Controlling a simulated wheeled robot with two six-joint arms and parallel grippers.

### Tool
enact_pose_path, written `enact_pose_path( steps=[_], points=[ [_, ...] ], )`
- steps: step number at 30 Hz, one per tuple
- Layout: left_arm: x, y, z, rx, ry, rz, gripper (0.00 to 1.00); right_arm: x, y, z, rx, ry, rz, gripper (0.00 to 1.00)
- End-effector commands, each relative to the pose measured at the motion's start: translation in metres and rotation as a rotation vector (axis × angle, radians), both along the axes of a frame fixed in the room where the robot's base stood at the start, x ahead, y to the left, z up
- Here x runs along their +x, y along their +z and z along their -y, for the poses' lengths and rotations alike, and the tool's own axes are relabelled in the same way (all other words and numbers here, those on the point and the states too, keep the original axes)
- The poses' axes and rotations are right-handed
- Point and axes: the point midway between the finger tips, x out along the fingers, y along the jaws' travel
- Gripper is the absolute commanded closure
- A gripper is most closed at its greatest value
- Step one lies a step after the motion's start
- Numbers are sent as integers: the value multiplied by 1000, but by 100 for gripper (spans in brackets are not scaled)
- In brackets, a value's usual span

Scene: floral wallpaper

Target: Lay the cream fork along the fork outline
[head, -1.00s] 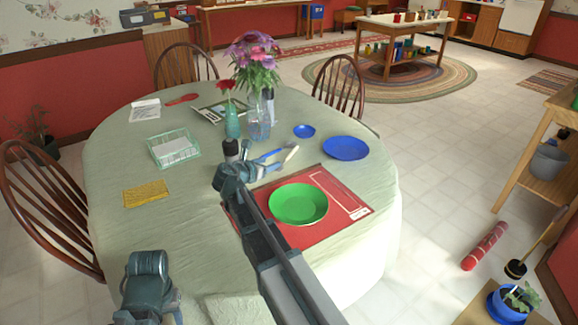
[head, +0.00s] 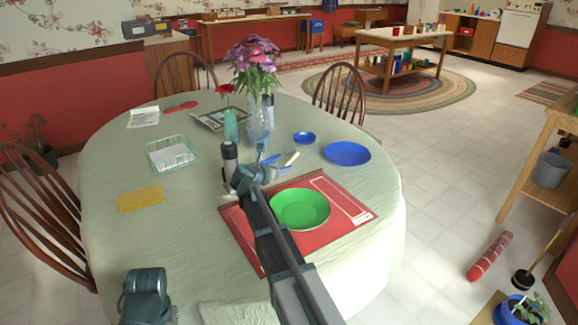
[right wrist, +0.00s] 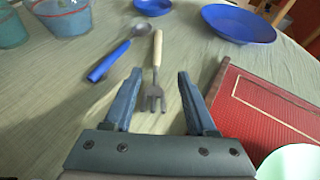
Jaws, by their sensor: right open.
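The cream fork, with a cream handle (right wrist: 158,48) and grey tines, lies on the tablecloth. In the right wrist view its tines point toward my right gripper (right wrist: 155,78), which is open, with the tines lying between its fingers in the picture. I cannot tell the height gap. In the head view the handle (head: 291,159) shows just beyond my right gripper (head: 272,160). The red placemat (head: 335,188) carries white outlines on its right part. My right arm covers much of its left part, and I cannot make out a fork outline.
A green plate (head: 300,209) sits on the placemat. A blue-handled spoon (right wrist: 109,61) lies left of the fork. A blue plate (head: 347,153), small blue dish (head: 304,138) and flower vase (head: 259,122) stand beyond. A wire basket (head: 171,153) and yellow cloth (head: 140,198) are left.

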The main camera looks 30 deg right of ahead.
Motion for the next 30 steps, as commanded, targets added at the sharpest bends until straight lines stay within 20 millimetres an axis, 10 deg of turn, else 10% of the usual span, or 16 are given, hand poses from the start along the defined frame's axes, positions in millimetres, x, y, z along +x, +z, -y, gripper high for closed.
enact_pose_path(
  steps=[24,30],
  points=[
    [0,-18,0,0,0,0,49,31,-19,38,1,0,-1,43],
    [0,-18,0,0,0,0,49,30,-19,38,0,0,0,77]
  ],
)
